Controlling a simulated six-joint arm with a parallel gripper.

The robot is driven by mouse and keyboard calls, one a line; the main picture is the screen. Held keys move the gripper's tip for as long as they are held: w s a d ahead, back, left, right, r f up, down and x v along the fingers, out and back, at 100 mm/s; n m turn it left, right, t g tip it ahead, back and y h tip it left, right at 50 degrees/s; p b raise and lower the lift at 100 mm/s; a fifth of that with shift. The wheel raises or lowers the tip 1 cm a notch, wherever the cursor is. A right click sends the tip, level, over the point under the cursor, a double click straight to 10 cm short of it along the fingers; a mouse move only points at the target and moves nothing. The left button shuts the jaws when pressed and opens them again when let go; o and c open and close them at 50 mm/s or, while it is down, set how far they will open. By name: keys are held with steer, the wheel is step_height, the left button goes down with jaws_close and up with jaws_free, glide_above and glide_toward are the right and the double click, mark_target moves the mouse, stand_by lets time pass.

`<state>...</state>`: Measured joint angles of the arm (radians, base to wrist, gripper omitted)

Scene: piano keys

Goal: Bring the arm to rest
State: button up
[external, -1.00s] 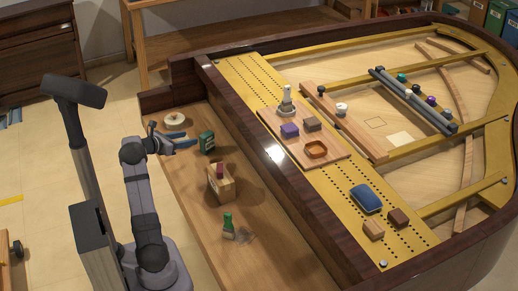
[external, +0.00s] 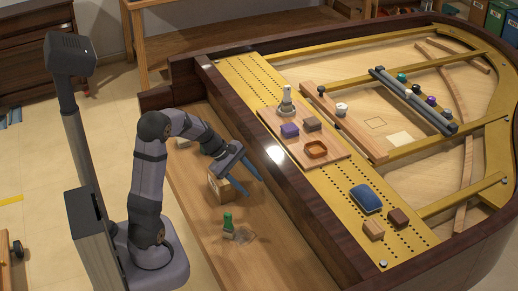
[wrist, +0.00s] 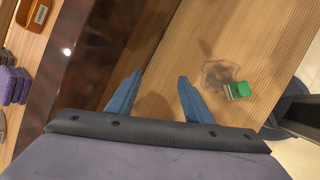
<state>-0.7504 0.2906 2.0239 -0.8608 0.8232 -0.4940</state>
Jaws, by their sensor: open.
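My gripper (external: 254,191) is open and empty, with its two blue fingers apart. It hangs above the wooden ledge in front of the piano's dark side wall, just right of a wooden block (external: 217,190). In the wrist view, the open fingers (wrist: 160,76) reach over bare wood and nothing is between them. My arm is bent, with its forearm reaching right and down over the ledge.
The dark wall (external: 300,215) runs close beside my fingers. A wooden board (external: 293,150) with several small objects lies beyond it.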

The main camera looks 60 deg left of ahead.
steer(key=s+d+r+m+g+y+p, duration=0.1)
steer(key=s+d+r+m+g+p, duration=0.2)
steer(key=s+d+m+p, duration=0.2)
steer(key=s+d+r+m+g+y+p, duration=0.2)
steer(key=s+d+r+m+g+p, duration=0.1)
steer(key=s+d+m, duration=0.9)
steer(key=shift+s+d+r+m+p, duration=0.3)
steer(key=shift+m+p, duration=0.55)
steer(key=shift+m, duration=1.25)
